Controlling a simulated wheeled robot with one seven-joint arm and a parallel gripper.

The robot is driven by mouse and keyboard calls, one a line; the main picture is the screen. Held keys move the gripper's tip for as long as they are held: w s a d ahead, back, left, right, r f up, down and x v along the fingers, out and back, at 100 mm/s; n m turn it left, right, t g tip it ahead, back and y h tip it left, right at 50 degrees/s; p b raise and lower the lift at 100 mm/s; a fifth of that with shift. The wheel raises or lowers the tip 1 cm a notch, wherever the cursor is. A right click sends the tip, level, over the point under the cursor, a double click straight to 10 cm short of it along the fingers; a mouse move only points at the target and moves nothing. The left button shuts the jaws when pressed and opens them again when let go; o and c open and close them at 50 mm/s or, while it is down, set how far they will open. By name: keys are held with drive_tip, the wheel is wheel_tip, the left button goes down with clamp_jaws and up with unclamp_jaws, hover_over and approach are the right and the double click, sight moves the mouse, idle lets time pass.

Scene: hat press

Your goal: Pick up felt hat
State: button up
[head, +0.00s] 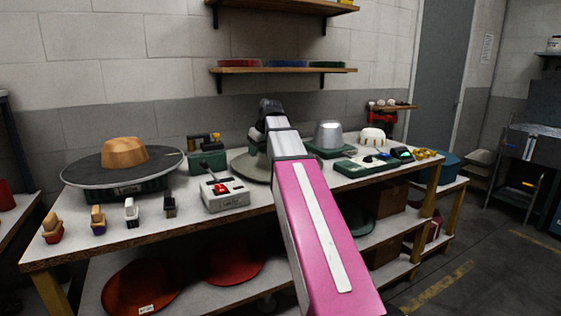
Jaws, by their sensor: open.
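My arm stretches forward over the workbench (250,205). My gripper (269,108) is the dark end of it, seen small and from behind. It is open, above the back middle of the bench; its fingertips are hard to make out. I cannot tell for sure which item is the felt hat. Wide-brimmed hat-like shapes, one orange-red (143,288) and one red (235,263), lie on the lower shelf, well below my gripper. A tan crown-shaped piece (125,152) sits on a dark round plate (85,176) at the left of the bench. Nothing shows held.
A round grey disc (243,170) is partly hidden behind my arm. A control box (225,197) stands in front, with small brushes along the left edge. A metal dome (328,134) and white form (373,138) stand right. A wall shelf (285,70) hangs above; floor is free at right.

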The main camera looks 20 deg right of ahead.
drive_tip(key=shift+n+g, duration=0.3)
drive_tip(key=shift+n, duration=0.2)
drive_tip(key=a+f, duration=0.1)
drive_tip(key=f, duration=0.1)
drive_tip(key=w+a+f, duration=0.1)
drive_tip(key=a+f, duration=0.1)
drive_tip(key=f, duration=0.1)
drive_tip(key=shift+w+a, duration=0.1)
drive_tip(key=shift+a, duration=0.1)
drive_tip(key=shift+x, duration=2.5)
drive_tip(key=shift+a, duration=0.2)
clamp_jaws()
